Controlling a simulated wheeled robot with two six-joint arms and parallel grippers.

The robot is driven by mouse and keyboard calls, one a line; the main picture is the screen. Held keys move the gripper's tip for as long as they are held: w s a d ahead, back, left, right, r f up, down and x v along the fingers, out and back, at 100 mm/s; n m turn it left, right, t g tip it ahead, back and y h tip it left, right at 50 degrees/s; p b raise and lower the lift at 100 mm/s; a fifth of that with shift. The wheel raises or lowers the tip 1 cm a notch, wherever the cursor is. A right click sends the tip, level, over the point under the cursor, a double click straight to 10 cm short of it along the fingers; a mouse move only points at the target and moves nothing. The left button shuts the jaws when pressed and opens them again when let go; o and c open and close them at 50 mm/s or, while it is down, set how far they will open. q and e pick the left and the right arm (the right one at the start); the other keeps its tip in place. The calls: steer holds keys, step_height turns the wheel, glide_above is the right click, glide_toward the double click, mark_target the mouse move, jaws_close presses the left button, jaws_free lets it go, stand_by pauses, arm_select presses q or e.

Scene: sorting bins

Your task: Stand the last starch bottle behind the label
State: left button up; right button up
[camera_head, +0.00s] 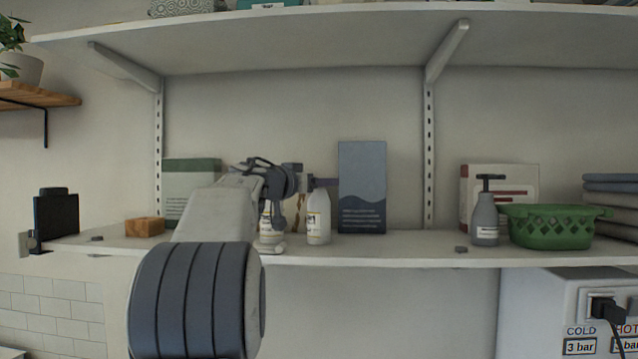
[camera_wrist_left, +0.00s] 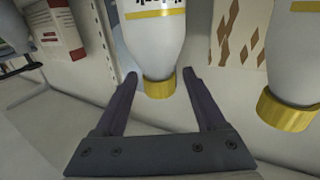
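A white starch bottle (camera_head: 318,218) with a yellow and dark label stands upright on the shelf. In the left wrist view, which is upside down, its yellow cap (camera_wrist_left: 159,88) sits between the fingers of my left gripper (camera_wrist_left: 160,76), with a gap on both sides. In the head view my left gripper (camera_head: 314,181) is at the bottle's top and hides its cap. A second similar bottle (camera_head: 268,238) stands to its left, mostly hidden by my arm; its yellow cap (camera_wrist_left: 286,110) also shows in the wrist view. I cannot make out the shelf label. My right gripper is out of view.
A dark blue box (camera_head: 362,190) stands right of the bottle. A box with brown diamonds (camera_wrist_left: 238,36) is behind the bottles. A grey pump bottle (camera_head: 485,220) and a green basket (camera_head: 552,228) stand farther right.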

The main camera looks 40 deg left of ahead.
arm_select(q)
steer(key=shift+r, duration=0.1)
steer(key=s+b, duration=0.3)
steer(key=s, duration=0.9)
steer(key=shift+d, duration=0.45)
